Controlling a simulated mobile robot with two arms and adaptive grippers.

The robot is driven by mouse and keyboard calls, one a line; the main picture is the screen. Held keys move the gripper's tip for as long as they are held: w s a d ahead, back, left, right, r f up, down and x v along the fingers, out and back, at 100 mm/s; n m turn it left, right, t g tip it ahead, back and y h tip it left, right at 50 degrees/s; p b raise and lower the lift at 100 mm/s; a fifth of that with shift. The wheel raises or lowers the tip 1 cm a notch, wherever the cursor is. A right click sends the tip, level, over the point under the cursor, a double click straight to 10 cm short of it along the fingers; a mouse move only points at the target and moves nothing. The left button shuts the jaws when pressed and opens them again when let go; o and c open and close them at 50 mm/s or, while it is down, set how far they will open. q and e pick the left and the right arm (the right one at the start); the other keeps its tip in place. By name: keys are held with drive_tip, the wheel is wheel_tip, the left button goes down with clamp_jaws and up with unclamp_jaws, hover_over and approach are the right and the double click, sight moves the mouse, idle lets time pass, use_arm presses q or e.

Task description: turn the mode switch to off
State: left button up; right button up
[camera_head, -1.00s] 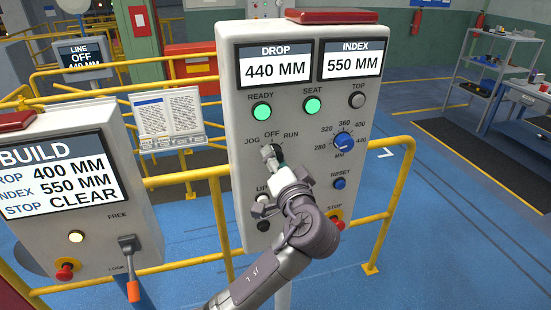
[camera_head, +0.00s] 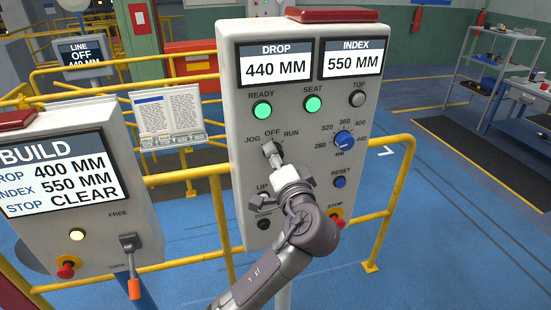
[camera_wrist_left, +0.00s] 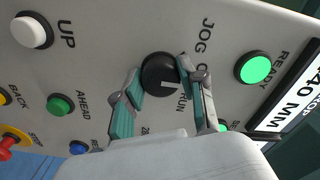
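The mode switch is a round black knob with a white pointer mark, seen in the left wrist view (camera_wrist_left: 157,72). It sits on the grey control panel (camera_head: 350,105) below the JOG, OFF and RUN labels. In the head view my left gripper (camera_head: 273,153) covers most of it. In the left wrist view its two teal-padded fingers are on either side of the knob and appear to touch it. The fingers partly cover the labels, so I cannot tell for sure which one the pointer faces. My right gripper is not in view.
A blue dial (camera_head: 343,141), a reset button (camera_head: 339,183) and a red stop button (camera_head: 338,218) are right of the arm. UP and DOWN buttons lie below the knob. A BUILD panel (camera_head: 150,215) with an orange-handled lever (camera_head: 131,265) stands left. Yellow rails (camera_head: 398,190) run behind.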

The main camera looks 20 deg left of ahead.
use_arm(q)
drive_tip(key=o, duration=0.4)
drive_tip(key=v, duration=1.2)
